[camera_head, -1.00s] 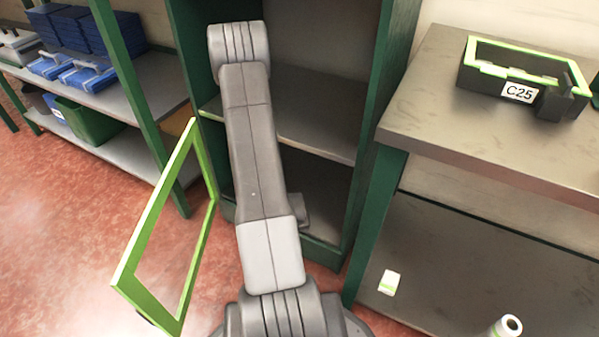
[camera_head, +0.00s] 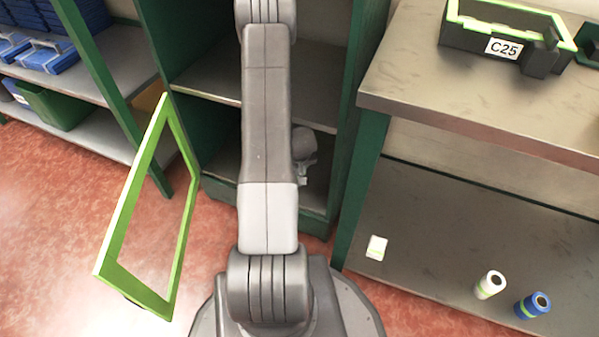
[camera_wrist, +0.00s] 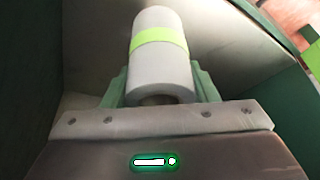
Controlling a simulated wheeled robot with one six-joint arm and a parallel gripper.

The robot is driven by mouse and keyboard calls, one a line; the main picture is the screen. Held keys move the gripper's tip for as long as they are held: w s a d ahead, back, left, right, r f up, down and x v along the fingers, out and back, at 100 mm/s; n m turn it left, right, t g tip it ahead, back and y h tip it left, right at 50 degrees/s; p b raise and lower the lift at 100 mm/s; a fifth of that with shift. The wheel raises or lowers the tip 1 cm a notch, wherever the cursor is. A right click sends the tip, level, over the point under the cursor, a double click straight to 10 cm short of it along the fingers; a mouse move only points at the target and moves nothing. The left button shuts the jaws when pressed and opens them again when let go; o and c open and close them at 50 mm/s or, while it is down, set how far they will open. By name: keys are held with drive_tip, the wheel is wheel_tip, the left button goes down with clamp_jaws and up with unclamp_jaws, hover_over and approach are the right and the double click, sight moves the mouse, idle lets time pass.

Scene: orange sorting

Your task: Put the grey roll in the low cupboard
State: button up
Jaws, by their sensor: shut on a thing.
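The grey roll (camera_wrist: 160,60), pale with a lime-green band, is held lengthwise between the green fingers of my gripper (camera_wrist: 160,86) in the wrist view. My gripper is shut on it. The cupboard (camera_head: 352,130) is dark green, with a grey shelf across it and a low compartment below. Its lime-framed door (camera_head: 135,205) stands open at the left. In the head view my arm hides the roll and the fingers; only part of my wrist shows at the low compartment. I cannot tell whether the roll touches the cupboard floor.
On the lower shelf of the right bench (camera_head: 420,225) are a small white item (camera_head: 376,247), a white roll (camera_head: 490,285) and a blue roll (camera_head: 532,305). A bin marked C25 (camera_head: 503,48) is on its top. The left rack holds a green crate (camera_head: 55,108).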

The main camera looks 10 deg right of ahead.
drive_tip(key=shift+w+d+f+b, duration=0.45)
drive_tip(key=shift+w+d+f, duration=0.2)
drive_tip(key=shift+w+f, duration=0.3)
wheel_tip(320, 180, down, 5)
drive_tip(key=b, duration=0.3)
drive_tip(key=shift+w+f, duration=0.1)
drive_tip(key=shift+w+d, duration=0.1)
drive_tip(key=shift+f, duration=0.1)
drive_tip(key=o, duration=1)
